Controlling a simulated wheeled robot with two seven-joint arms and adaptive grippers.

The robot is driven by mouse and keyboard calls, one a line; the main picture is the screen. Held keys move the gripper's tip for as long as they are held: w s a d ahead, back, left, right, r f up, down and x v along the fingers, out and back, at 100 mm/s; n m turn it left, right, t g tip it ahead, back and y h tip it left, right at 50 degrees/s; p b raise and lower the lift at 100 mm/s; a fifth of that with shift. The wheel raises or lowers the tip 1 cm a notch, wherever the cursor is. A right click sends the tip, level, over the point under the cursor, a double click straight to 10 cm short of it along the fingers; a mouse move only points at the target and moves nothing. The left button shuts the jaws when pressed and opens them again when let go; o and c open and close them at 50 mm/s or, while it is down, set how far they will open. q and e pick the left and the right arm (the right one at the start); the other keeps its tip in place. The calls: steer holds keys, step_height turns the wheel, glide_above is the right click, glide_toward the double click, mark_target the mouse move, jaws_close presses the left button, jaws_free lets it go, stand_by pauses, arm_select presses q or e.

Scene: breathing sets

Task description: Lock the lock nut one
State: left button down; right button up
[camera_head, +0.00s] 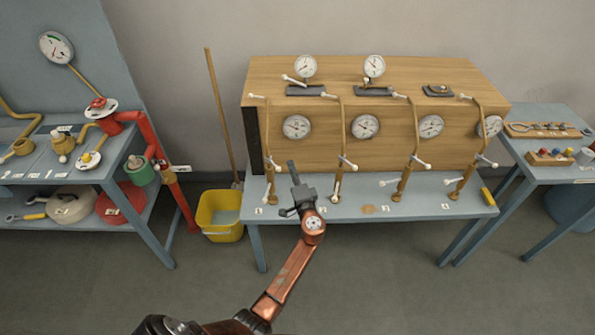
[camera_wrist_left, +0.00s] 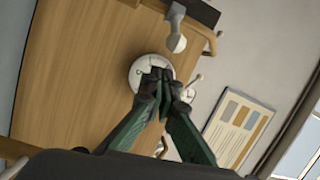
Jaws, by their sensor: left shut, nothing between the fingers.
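The wooden panel box (camera_head: 350,82) stands on a blue bench (camera_head: 330,212) and carries several brass pipes with white T-shaped handles, one handle at the far left (camera_head: 270,163) and one right of my gripper (camera_head: 347,162). I cannot tell which fitting is lock nut one; the bench labels are too small to read. My left gripper (camera_head: 292,166) is shut and empty in front of the panel, between these two handles in the picture. In the left wrist view its fingertips (camera_wrist_left: 161,76) overlap a white gauge (camera_wrist_left: 137,72); contact cannot be told. A pale knob (camera_wrist_left: 176,42) shows above them. My right gripper is not in view.
Gauges (camera_head: 366,127) line the panel's face, and two stand on top. A yellow bucket (camera_head: 220,215) with a mop handle (camera_head: 218,110) stands left of the bench. A red pipe (camera_head: 165,165) is farther left. A side table (camera_head: 560,170) is at right.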

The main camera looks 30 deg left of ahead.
mark_target(279, 169)
arm_select(q)
steer(key=shift+s+a, duration=0.25)
steer(key=shift+s, duration=0.3)
steer(key=shift+s+a, duration=0.2)
steer(key=shift+s, duration=0.35)
steer(key=shift+s, duration=0.15)
